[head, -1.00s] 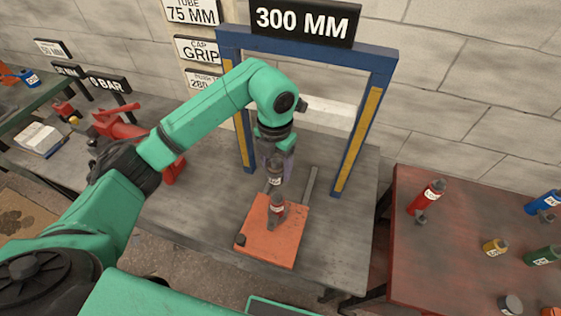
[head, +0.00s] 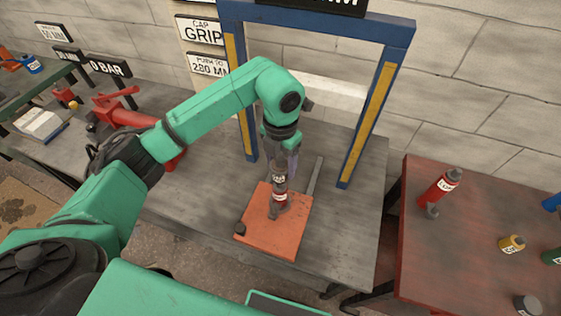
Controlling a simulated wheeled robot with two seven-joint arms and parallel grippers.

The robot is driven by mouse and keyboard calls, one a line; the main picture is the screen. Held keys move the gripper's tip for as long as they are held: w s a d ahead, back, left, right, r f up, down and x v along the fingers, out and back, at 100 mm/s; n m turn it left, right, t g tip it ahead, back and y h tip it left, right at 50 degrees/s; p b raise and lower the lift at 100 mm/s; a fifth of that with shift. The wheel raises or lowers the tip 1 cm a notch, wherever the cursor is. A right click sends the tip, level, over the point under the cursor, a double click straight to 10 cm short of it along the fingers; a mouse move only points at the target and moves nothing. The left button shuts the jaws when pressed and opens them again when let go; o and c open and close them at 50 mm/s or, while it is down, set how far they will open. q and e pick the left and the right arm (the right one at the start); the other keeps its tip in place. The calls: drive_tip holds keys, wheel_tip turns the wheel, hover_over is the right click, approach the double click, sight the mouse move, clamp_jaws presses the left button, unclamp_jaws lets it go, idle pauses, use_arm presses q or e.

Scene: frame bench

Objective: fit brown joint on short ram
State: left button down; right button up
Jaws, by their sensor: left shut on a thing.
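My left gripper (head: 280,170) points down over the orange board (head: 263,236) on the grey bench. It is shut on a small dark brownish joint (head: 279,181) with a pale label. Directly below is the short ram (head: 280,198), a small red body with a pale label, standing on the board with a dark foot. In this view the joint's lower end meets the ram's top. I cannot tell whether it is seated or just in line above it. My right gripper is not in view.
A blue frame (head: 367,125) with yellow strips stands around the bench's back. A small dark knob (head: 240,229) sits at the board's left corner. A red tool (head: 125,113) lies at left. The red table (head: 470,245) at right holds a red cylinder (head: 439,188) and a yellow piece (head: 512,243).

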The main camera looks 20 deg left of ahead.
sight(280, 172)
use_arm(q)
drive_tip(key=shift+a, duration=0.1)
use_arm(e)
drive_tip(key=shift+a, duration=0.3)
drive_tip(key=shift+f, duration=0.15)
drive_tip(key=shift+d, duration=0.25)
use_arm(q)
drive_tip(key=shift+b, duration=0.45)
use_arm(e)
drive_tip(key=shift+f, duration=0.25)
use_arm(q)
drive_tip(key=shift+f+b, duration=1.65)
drive_tip(key=shift+f, duration=0.3)
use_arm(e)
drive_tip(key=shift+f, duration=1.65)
use_arm(q)
unclamp_jaws()
drive_tip(key=shift+r, duration=0.1)
